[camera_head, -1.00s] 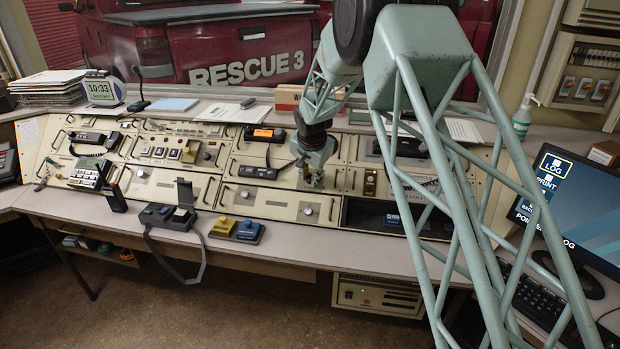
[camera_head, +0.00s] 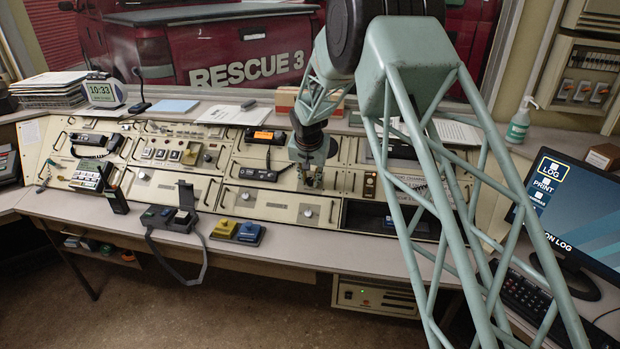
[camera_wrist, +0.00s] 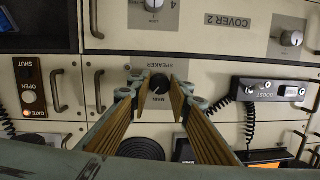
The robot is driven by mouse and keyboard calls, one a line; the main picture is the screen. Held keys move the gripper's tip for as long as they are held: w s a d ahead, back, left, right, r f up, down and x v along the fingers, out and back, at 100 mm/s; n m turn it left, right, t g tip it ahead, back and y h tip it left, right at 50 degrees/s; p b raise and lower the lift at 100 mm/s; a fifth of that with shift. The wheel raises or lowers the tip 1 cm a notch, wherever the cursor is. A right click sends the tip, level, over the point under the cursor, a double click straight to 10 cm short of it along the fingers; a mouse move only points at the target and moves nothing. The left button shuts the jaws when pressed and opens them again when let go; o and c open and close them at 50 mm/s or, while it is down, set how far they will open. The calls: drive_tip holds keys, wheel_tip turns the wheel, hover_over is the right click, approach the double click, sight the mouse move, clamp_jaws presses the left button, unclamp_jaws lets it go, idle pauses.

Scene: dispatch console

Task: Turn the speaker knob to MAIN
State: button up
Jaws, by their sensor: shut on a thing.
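The speaker knob (camera_wrist: 159,86) is a small dark round knob on the cream panel, seen in the wrist view under the word SPEAKER. The word MAIN (camera_wrist: 160,106) is printed on the panel just below it in the picture. My gripper (camera_wrist: 160,88) has its two tan fingers on either side of the knob, closed on it. A light pointer mark shows on the knob, but its exact direction is too small to tell. In the head view my gripper (camera_head: 311,181) is down at the console's sloping panel, and it hides the knob there.
A COVER 2 drawer panel with a silver knob (camera_wrist: 291,38) lies above right in the wrist view. A BOOST box (camera_wrist: 270,89) with a coiled cord sits to the right. A lit GATE switch plate (camera_wrist: 32,88) and handles are at left. A monitor (camera_head: 570,215) stands at right in the head view.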

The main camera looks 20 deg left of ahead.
drive_tip(key=n+p, duration=0.1)
drive_tip(key=n, duration=0.2)
drive_tip(key=shift+r+n+h, duration=0.1)
drive_tip(key=shift+n+h, duration=0.2)
drive_tip(key=shift+n+h+p, duration=0.3)
drive_tip(key=shift+n+p, duration=0.35)
drive_tip(key=shift+n, duration=1.25)
drive_tip(key=o, duration=0.8)
drive_tip(key=shift+o, duration=0.2)
drive_tip(key=v, duration=1.2)
